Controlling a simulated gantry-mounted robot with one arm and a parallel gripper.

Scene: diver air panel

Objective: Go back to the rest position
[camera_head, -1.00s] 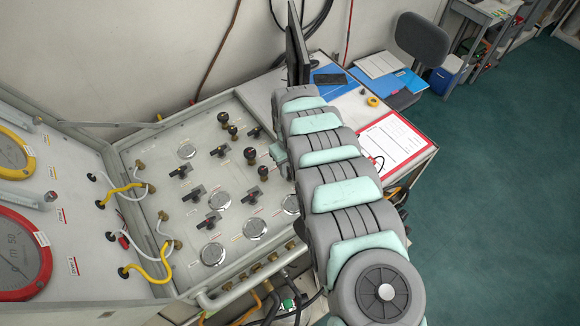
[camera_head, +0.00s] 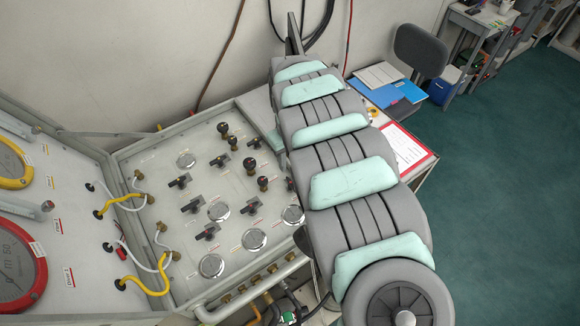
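My arm, grey with pale green bands, rises from the bottom right of the head view and reaches up over the right edge of the panel and the desk. My gripper is not visible; the far end of the arm hides it or it is out of view. The air panel (camera_head: 160,250) lies left of the arm, with several black-handled valves, round gauges and dark knobs on its pale face. A black knob (camera_head: 249,163) stands close to the left of the arm.
A desk with a red-bordered sheet (camera_head: 405,147) and blue folders (camera_head: 402,92) lies behind and right of the arm. A grey chair (camera_head: 420,54) stands beyond it. A side panel with a red-ringed gauge (camera_head: 22,262) is at left. Green floor (camera_head: 500,200) is clear at right.

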